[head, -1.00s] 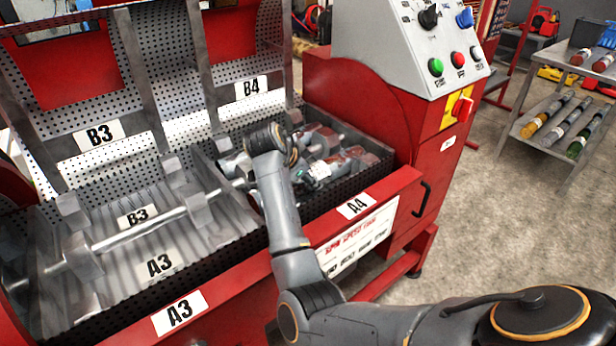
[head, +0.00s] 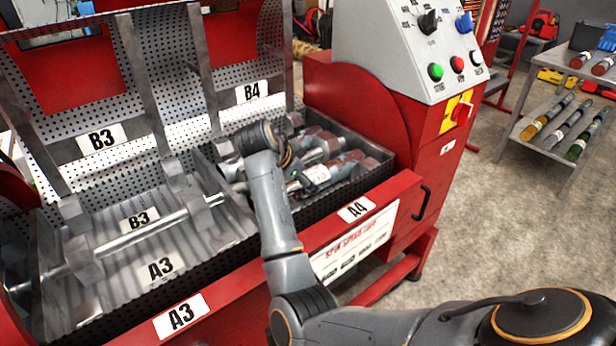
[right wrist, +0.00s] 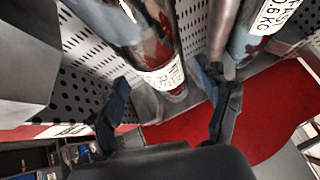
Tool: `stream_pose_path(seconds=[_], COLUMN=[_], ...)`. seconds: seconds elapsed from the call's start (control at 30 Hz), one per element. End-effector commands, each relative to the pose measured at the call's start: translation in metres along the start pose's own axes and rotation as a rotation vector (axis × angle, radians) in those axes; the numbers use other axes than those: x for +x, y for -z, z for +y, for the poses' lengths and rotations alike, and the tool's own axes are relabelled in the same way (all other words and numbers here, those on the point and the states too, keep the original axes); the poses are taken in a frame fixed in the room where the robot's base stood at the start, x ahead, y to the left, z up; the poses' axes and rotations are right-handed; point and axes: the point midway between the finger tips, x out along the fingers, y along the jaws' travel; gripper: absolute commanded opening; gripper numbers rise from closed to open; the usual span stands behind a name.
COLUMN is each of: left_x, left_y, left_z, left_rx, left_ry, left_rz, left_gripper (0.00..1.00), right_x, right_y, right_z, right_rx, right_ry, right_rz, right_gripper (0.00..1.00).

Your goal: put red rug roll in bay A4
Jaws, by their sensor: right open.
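Bay A4, marked by a label on its red front rail (head: 355,210), is the right-hand bay of the machine. A dark reddish rug roll with a white tag (head: 316,175) lies slanted inside it, among metal bars and brownish blocks. My right gripper (head: 290,152) is down in the bay at the roll's left end, partly hidden by its own wrist. In the right wrist view its fingers (right wrist: 168,108) are spread, and the tagged roll (right wrist: 150,38) shows just beyond the gap, apparently clear of the fingers. My left gripper is out of view.
A second tagged roll (right wrist: 256,35) lies beside the right finger. Bay A3 (head: 200,235) is to the left, with a metal bar across it. The control box (head: 405,50) stands right of A4. A shelf rack (head: 545,140) at right holds several rolls.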

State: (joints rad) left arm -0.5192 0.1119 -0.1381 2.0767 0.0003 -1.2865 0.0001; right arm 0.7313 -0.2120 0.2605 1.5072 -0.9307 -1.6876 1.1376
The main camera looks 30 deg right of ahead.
Motion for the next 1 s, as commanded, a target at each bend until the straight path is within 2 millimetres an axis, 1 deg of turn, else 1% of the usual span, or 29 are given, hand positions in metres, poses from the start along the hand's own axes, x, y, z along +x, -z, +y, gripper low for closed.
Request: stream_pose_path(seconds=[0.03, 0.1, 0.2, 0.3, 0.4, 1.0], left_x=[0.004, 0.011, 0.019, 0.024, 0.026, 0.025], left_y=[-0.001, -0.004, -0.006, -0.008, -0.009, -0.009], left_z=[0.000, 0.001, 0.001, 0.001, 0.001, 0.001], left_rx=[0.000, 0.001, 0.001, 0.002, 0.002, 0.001], left_ry=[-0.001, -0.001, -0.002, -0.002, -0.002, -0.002], left_rz=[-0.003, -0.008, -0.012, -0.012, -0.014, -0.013], left_gripper=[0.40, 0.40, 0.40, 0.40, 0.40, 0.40], right_x=[-0.012, -0.023, -0.035, -0.043, -0.045, -0.044], right_y=[0.001, 0.001, 0.001, 0.000, 0.000, 0.000], right_z=[-0.001, -0.001, -0.001, -0.001, 0.000, 0.000], right_rx=[0.000, 0.000, -0.001, 0.000, 0.000, 0.000], right_ry=[0.002, 0.002, 0.000, 0.001, -0.001, -0.001], right_rz=[-0.001, -0.002, -0.001, -0.001, -0.001, 0.000], right_gripper=[0.76, 0.76, 0.76, 0.76, 0.76, 0.76])
